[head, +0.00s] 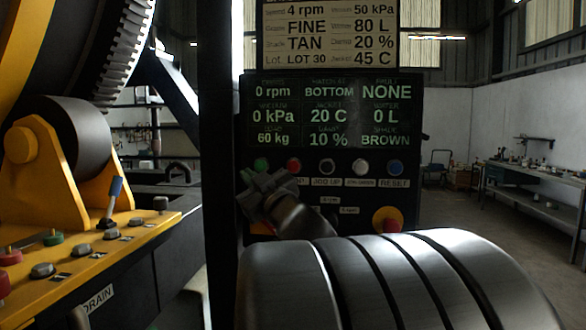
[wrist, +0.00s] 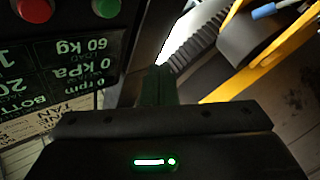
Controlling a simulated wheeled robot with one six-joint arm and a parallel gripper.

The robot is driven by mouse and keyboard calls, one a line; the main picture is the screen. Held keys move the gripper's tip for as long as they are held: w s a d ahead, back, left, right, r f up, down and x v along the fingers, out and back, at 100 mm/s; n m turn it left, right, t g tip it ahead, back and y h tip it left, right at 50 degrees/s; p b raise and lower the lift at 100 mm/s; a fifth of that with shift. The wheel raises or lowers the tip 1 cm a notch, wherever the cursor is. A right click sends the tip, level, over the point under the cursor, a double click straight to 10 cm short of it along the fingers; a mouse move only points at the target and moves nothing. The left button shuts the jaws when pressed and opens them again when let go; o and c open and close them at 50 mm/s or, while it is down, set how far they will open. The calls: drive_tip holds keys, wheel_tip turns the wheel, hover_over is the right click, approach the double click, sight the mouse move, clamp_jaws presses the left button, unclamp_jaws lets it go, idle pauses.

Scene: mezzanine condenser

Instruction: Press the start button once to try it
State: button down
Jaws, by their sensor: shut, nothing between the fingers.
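The control panel (head: 412,120) has a row of buttons under its display. The green button (head: 261,164) is at the row's left end, beside a red button (head: 294,165); my gripper hides the label below the green one. My gripper (head: 248,182) is shut and empty, just below and in front of the green button in the head view. In the wrist view, turned about, the green button (wrist: 106,8) and the red button (wrist: 35,9) show at the top left. The shut fingers (wrist: 158,80) point up there, right of the green button. I see no contact.
A red emergency knob (head: 387,219) on yellow sits lower right. A dark post (head: 217,120) stands left of the panel. A yellow console (head: 90,255) with knobs and a blue-handled lever is further left.

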drive_tip(key=p, duration=0.2)
approach(255, 164)
drive_tip(key=shift+s+a+r+x, duration=0.1)
drive_tip(key=shift+s+x, duration=0.05)
drive_tip(key=shift+x, duration=0.7)
drive_tip(key=shift+s+a+r+x, duration=0.1)
drive_tip(key=shift+a+x, duration=0.05)
drive_tip(key=shift+x, duration=0.7)
drive_tip(key=shift+s+a+x, duration=0.1)
drive_tip(key=shift+s+x, duration=0.05)
drive_tip(key=shift+x, duration=0.75)
drive_tip(key=shift+w, duration=0.45)
drive_tip(key=shift+w, duration=0.4)
idle(0.4)
drive_tip(key=shift+s, duration=0.85)
drive_tip(key=shift+s, duration=0.1)
